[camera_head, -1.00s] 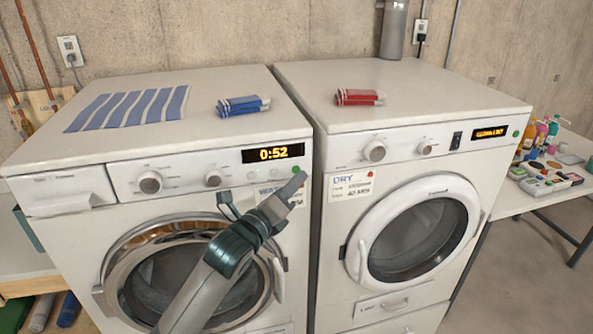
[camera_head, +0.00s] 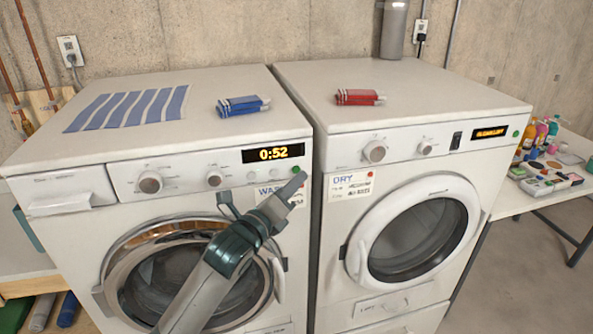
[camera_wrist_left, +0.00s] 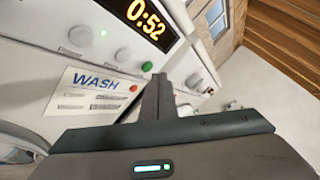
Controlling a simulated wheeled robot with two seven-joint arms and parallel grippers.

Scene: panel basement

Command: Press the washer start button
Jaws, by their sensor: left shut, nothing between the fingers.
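The washer (camera_head: 80,225) is the left white machine, with a lit 0:52 display (camera_head: 273,154). A green button (camera_head: 296,169) sits below the display's right end; it also shows in the left wrist view (camera_wrist_left: 147,66). My left gripper (camera_head: 298,180) is shut and empty. Its fingertips (camera_wrist_left: 161,78) are right beside the green button, partly over the panel in the head view. I cannot tell whether they touch it. A WASH card (camera_head: 268,195) is partly hidden behind the gripper. My right gripper is not in view.
The dryer (camera_head: 330,250) stands close on the right, with its own panel and green button (camera_head: 516,133). A blue packet (camera_head: 243,106) and striped cloth (camera_head: 128,110) lie on the washer; a red packet (camera_head: 358,97) lies on the dryer. A cluttered table (camera_head: 575,190) is far right.

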